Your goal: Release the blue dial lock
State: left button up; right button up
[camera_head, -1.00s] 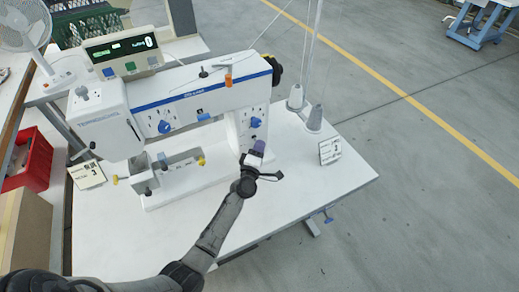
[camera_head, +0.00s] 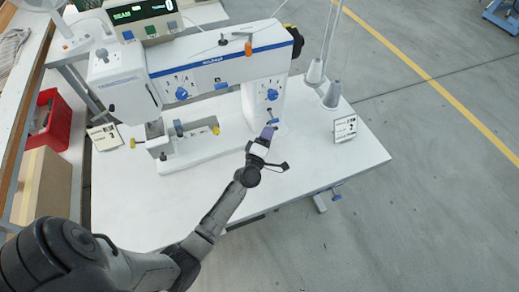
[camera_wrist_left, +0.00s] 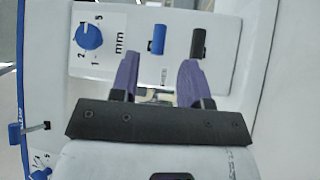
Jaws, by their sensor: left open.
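The blue dial (camera_head: 271,95) is on the right column of the white sewing machine. The left wrist view shows it (camera_wrist_left: 89,36) at upper left, with numbers and "mm" beside it. A short blue lever (camera_wrist_left: 158,40) and a black lever (camera_wrist_left: 198,43) stick out of the same plate, right of the dial. My left gripper (camera_head: 268,132) is just below the dial in the head view. Its two purple fingers (camera_wrist_left: 157,76) are apart and empty, one on either side of the blue lever's line, with the lever beyond the tips. Contact is not visible. My right gripper is not in view.
The machine (camera_head: 215,70) stands on a white table (camera_head: 230,215). A second blue dial (camera_head: 182,93) is on its left part. Thread cones (camera_head: 332,95) and a small sign (camera_head: 345,128) stand at right. A red bin (camera_head: 48,120) is at left.

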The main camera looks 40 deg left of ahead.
pick_arm(q)
jog(key=v, duration=0.7)
jog(key=shift+s, duration=0.1)
dwell(0.5)
